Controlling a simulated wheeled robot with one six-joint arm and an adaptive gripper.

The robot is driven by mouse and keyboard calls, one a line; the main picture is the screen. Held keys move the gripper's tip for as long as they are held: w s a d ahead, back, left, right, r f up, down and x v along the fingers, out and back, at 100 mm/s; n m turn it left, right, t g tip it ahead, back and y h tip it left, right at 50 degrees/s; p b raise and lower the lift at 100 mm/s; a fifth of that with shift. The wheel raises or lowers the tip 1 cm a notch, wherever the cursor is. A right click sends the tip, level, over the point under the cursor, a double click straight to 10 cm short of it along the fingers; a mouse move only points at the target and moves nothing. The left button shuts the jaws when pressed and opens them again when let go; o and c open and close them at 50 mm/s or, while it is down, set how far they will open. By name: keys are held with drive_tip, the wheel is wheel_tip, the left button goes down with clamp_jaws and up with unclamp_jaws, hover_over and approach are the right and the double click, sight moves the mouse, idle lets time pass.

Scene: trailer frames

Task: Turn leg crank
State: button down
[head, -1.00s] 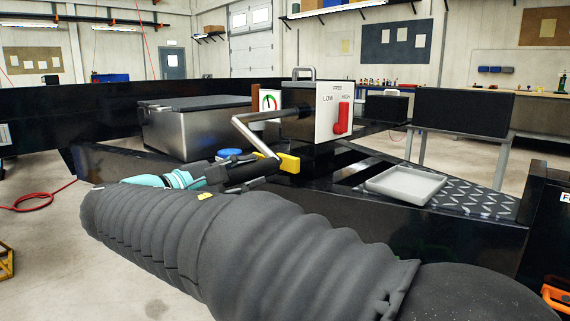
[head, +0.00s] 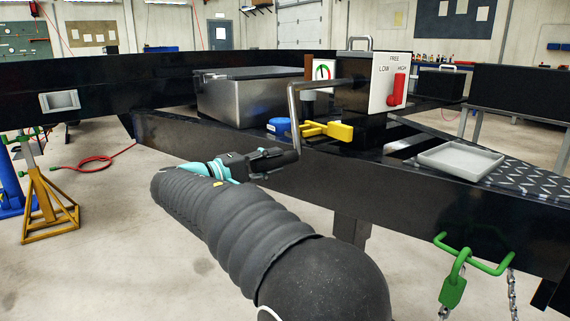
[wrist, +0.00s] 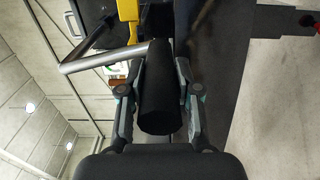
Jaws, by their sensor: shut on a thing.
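The leg crank (head: 294,118) is a bent silver bar on the side of a dark gearbox (head: 360,90). Its arm hangs nearly straight down and ends in a black cylindrical grip, also seen in the wrist view (wrist: 160,100). My gripper (head: 272,160) is shut around this grip at the crank's lower end. In the wrist view, the fingers of my gripper (wrist: 154,78) lie on both sides of the grip.
A yellow handle (head: 327,131) sits just right of the crank arm. A round gauge (head: 322,73), blue cap (head: 279,125), steel box (head: 252,98) and grey tray (head: 460,160) are on the black frame. A yellow jack stand (head: 50,210) stands at left. Floor below my arm is open.

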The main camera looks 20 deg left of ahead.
drive_tip(key=shift+w+a+f+m, duration=0.15)
drive_tip(key=shift+w+a+m, duration=0.35)
drive_tip(key=shift+a, duration=0.3)
drive_tip(key=shift+w+a+f+m, duration=0.15)
drive_tip(key=shift+w+a+m, duration=0.25)
drive_tip(key=shift+a+m, duration=0.3)
drive_tip(key=c, duration=1.1)
unclamp_jaws()
drive_tip(key=o, duration=0.3)
drive_tip(key=shift+s+a, duration=0.15)
drive_tip(key=shift+a, duration=0.05)
drive_tip(key=shift+d+r, duration=0.1)
drive_tip(key=shift+d, duration=0.15)
drive_tip(key=v, duration=1.2)
